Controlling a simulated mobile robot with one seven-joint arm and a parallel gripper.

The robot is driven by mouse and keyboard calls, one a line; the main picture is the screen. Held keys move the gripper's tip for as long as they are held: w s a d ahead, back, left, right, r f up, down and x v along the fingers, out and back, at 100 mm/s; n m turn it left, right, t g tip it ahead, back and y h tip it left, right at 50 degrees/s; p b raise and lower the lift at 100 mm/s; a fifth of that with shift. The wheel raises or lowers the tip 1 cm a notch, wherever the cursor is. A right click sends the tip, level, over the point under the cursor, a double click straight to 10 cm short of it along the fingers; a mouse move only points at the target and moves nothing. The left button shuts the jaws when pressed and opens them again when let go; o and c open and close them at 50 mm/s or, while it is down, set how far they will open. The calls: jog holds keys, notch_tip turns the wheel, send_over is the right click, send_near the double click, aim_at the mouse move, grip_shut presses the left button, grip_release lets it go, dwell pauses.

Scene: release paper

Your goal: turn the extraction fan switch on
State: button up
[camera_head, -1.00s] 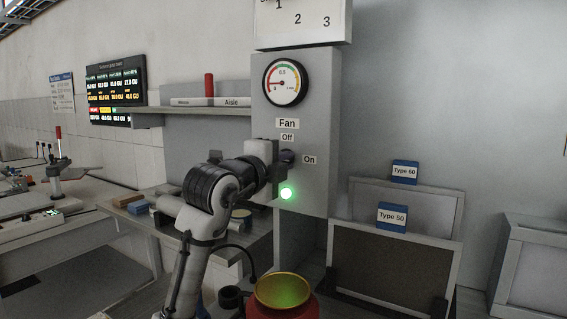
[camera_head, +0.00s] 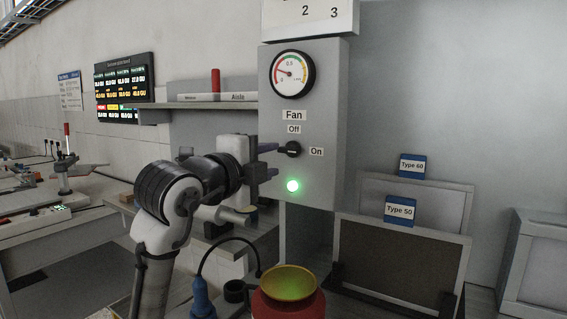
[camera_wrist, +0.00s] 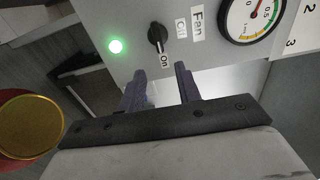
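The fan switch is a black rotary knob (camera_head: 291,149) on a grey panel (camera_head: 330,120), under the labels "Fan" and "Off" and left of "On". In the wrist view the knob (camera_wrist: 156,35) has its lever lying toward the "On" label (camera_wrist: 164,60). A green lamp (camera_head: 293,186) below it is lit, and it also glows in the wrist view (camera_wrist: 115,46). My gripper (camera_head: 271,161) is open and empty, left of the knob. In the wrist view its two fingers (camera_wrist: 159,72) stand apart, clear of the knob.
A round gauge (camera_head: 293,74) sits above the labels. A red container with a yellow top (camera_head: 290,283) stands below the panel. Framed screens with "Type 60" (camera_head: 412,166) and "Type 50" (camera_head: 400,211) tags stand to the right. A shelf (camera_head: 205,105) is behind my arm.

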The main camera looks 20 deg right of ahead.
jog(key=v, duration=0.5)
jog(key=shift+s+a+b, duration=0.15)
jog(key=shift+b, duration=0.2)
jog(key=shift+a, duration=0.1)
